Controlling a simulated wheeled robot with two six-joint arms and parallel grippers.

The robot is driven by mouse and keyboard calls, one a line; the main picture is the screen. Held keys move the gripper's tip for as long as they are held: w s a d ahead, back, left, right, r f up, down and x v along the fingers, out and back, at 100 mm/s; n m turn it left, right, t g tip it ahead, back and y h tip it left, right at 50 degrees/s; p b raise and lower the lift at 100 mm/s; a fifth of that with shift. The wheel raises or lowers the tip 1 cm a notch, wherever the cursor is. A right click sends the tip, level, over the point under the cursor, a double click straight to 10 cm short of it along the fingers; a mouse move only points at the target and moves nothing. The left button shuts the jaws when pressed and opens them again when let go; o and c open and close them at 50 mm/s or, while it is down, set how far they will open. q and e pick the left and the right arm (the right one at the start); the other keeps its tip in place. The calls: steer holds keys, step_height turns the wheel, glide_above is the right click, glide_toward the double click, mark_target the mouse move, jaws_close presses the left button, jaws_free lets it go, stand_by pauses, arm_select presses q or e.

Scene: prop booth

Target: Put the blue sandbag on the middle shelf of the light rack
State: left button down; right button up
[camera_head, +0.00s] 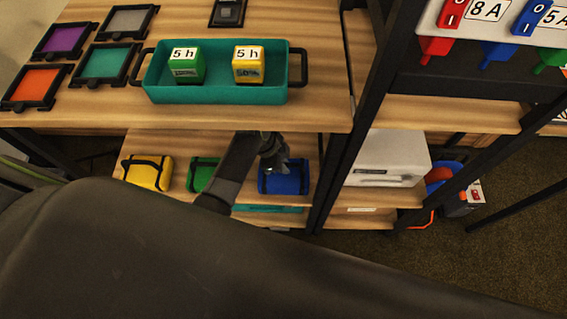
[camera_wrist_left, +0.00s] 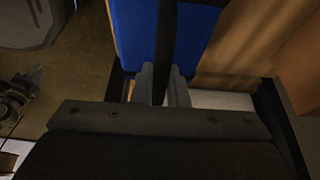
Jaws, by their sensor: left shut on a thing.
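The blue sandbag (camera_head: 284,182) with a black strap is at the middle shelf (camera_head: 183,198) of the light rack, right of the green sandbag (camera_head: 203,176). I cannot tell whether it rests on the shelf or hangs just above it. My left gripper (camera_head: 273,162) reaches down to its top and is shut on its strap. In the left wrist view, the fingers (camera_wrist_left: 162,88) close around the black strap, with the blue sandbag (camera_wrist_left: 133,32) just beyond them. My right gripper is not in view.
A yellow sandbag (camera_head: 147,173) sits left of the green one. The top shelf holds a teal tray (camera_head: 216,96) with a green and a yellow block, plus several framed colour panels. A black rack post (camera_head: 338,165) stands right of the blue sandbag. A white case (camera_head: 391,158) lies beyond it.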

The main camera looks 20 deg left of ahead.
arm_select(q)
steer(key=shift+w+f+b, duration=0.1)
steer(key=shift+f+b, duration=0.2)
steer(key=shift+f, duration=0.1)
stand_by(0.4)
steer(key=c, duration=1.3)
jaws_free()
steer(key=shift+c, duration=0.2)
steer(key=shift+s+f, duration=0.2)
steer(key=p+v, duration=0.2)
steer(key=v, duration=0.5)
steer(key=shift+w, duration=0.1)
steer(key=shift+a+r, duration=0.1)
steer(key=shift+r, duration=0.3)
